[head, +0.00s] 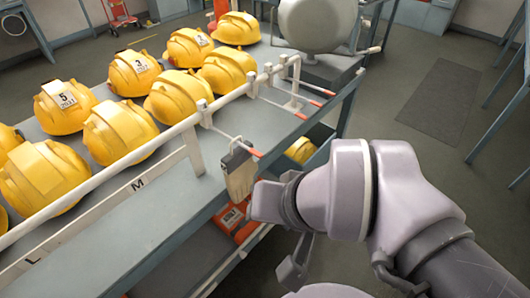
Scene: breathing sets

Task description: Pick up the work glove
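A beige work glove (239,174) with a grey cuff hangs from a hook on the white rail at the front edge of the bench. It hangs just left of my arm's pale wrist, and I cannot tell whether they touch. Part of my gripper (294,263) shows as grey pieces below the wrist, lower and to the right of the glove. Its fingertips are not clear, so I cannot tell whether it is open or shut. I see nothing held in it.
The white rail (186,124) has several red-tipped hooks sticking out. Yellow helmets (122,131) stand in rows on the bench behind it. A grey tank (317,24) stands at the far end. An orange-red item (233,217) sits below the glove. Floor at the right is open.

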